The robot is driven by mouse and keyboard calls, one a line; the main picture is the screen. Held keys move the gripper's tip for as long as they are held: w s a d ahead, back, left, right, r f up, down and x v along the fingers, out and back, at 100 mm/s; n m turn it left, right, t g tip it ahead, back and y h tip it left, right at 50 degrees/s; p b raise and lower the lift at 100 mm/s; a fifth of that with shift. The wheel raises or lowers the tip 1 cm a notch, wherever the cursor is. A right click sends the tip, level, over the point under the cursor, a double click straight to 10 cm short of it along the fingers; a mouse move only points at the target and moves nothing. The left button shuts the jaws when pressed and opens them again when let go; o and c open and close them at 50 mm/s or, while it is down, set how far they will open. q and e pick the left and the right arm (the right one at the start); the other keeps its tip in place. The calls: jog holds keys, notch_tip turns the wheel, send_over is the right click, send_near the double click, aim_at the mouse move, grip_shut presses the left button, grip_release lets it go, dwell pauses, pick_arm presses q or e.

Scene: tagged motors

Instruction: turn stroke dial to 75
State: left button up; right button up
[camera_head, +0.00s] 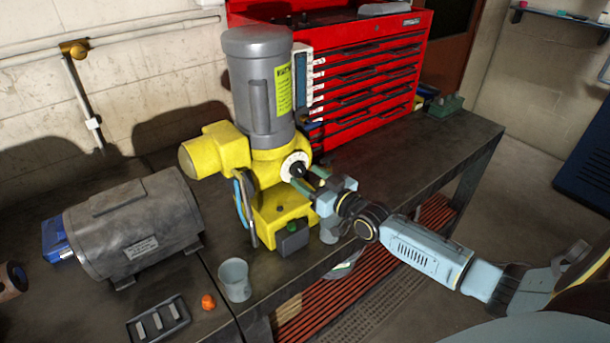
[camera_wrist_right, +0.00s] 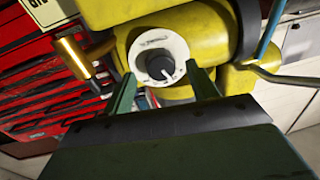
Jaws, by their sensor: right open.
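The stroke dial (camera_head: 296,167) is a white disc with a black knob on the side of a yellow pump (camera_head: 262,165) with a grey motor (camera_head: 262,85) on top. In the right wrist view the dial (camera_wrist_right: 160,57) faces the camera, with the black knob (camera_wrist_right: 160,66) and its pale pointer mark in the middle. The scale numbers are too small to read. My right gripper (camera_head: 308,182) is open in front of the dial. In the right wrist view its two green fingers (camera_wrist_right: 163,90) stand apart, below and either side of the knob, with nothing between them. My left gripper is not in view.
A grey motor (camera_head: 135,225) lies on the bench at left. A grey cup (camera_head: 235,279), an orange lump (camera_head: 208,301) and a dark tray (camera_head: 158,322) are at the front. A red tool chest (camera_head: 365,70) stands behind the pump. The bench (camera_head: 430,155) is mostly clear at right.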

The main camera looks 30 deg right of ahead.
jog(key=shift+w+a, duration=0.2)
jog(key=shift+w, duration=0.75)
jog(key=c, duration=1)
jog(key=m+b, duration=0.1)
jog(key=m, duration=0.3)
jog(key=shift+f, duration=0.15)
jog(key=m, duration=0.3)
jog(key=m+b, duration=0.1)
jog(key=m, duration=0.2)
jog(key=shift+a+t+h+b, duration=0.15)
jog(key=shift+t+h+b, duration=0.15)
jog(key=shift+t, duration=0.1)
